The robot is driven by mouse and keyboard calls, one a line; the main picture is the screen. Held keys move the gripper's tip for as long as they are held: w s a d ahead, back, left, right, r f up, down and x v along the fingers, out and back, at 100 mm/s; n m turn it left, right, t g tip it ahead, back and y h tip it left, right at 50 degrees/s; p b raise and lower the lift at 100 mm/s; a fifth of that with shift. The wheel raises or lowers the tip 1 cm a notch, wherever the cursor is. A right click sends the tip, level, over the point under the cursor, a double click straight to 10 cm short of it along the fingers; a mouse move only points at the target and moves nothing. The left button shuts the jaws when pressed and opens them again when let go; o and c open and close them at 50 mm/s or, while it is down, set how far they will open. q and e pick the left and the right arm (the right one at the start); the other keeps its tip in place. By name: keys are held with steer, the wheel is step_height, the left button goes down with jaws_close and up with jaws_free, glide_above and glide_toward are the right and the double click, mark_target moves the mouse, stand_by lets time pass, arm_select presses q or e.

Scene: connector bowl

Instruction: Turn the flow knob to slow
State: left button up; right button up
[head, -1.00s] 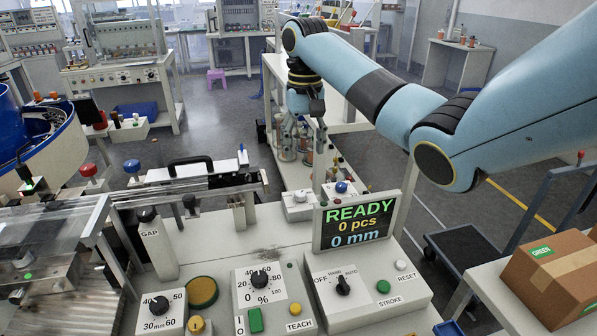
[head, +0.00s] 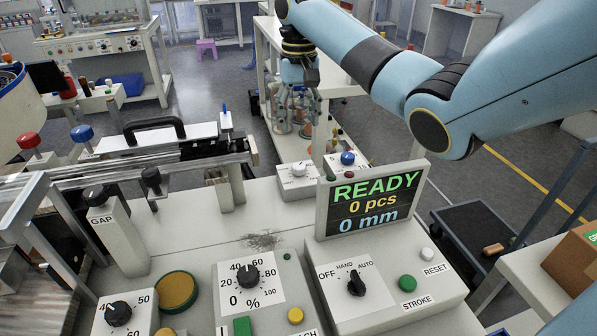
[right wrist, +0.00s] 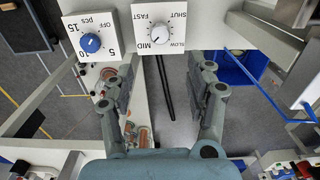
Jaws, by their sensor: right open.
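The flow knob (right wrist: 160,32) is a small white knob on a white plate marked SHUT, FAST, MID and SLOW. I cannot clearly read where its pointer stands. It also shows in the head view (head: 298,169), on a small box left of the display. My right gripper (head: 297,108) hangs down beyond that box, apart from it. In the right wrist view, my right gripper (right wrist: 161,82) has its fingers spread wide with nothing between them, and the knob lies ahead of the fingertips. My left gripper is not in view.
A blue knob (right wrist: 90,43) marked OFF, 5, 10 and 15 pcs sits beside the flow knob. The READY display (head: 370,200) stands close by on the right. A rail with a black handle (head: 155,128) lies left. A blue bin (right wrist: 240,65) is below.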

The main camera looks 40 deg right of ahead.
mark_target(299, 166)
step_height(299, 166, down, 12)
steer(key=shift+s+f+b, duration=0.1)
steer(key=shift+b, duration=0.7)
steer(key=shift+c, duration=0.2)
jaws_close()
